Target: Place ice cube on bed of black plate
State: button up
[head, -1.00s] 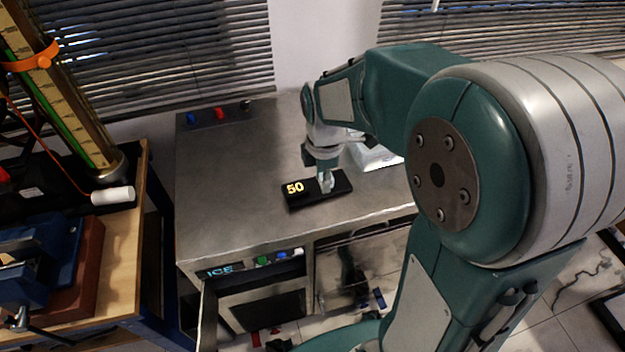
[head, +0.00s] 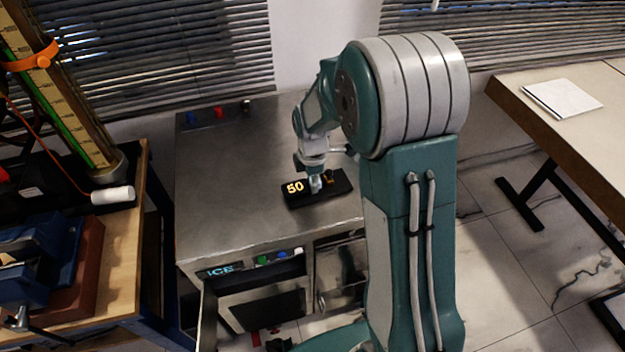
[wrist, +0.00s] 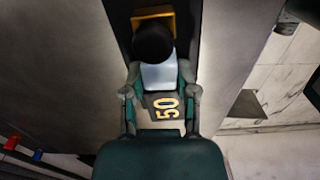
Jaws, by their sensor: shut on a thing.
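The black plate (head: 342,184) lies on the steel cabinet top, with a yellow "50" at its left end; it also shows in the wrist view (wrist: 188,18). My gripper (head: 315,188) points down over the plate, just right of the "50". In the wrist view my gripper (wrist: 158,76) has its fingers on both sides of a pale, bluish-white ice cube (wrist: 158,78) and is shut on it. The cube is over the plate, between the "50" and a round black knob (wrist: 153,42) on a yellow base. I cannot tell whether the cube touches the plate.
The steel cabinet top (head: 235,190) is mostly clear around the plate. Its front has a panel marked "ICE" (head: 220,270) and an open door at lower left. A wooden bench (head: 145,230) with equipment stands left. A table (head: 545,105) with white paper stands right.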

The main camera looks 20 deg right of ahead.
jog(key=o, duration=0.9)
notch_tip(320, 180, up, 11)
jog(key=s+r+m+t, duration=0.3)
jog(key=s+r+m, duration=0.5)
jog(key=s+r, duration=0.15)
jog(key=s+r+m+t, duration=0.1)
jog(key=s+m+t, duration=0.1)
jog(key=s+m, duration=0.8)
jog(key=shift+s+r+t, duration=0.2)
jog(key=shift+s+t, duration=0.1)
jog(key=shift+s, duration=1.15)
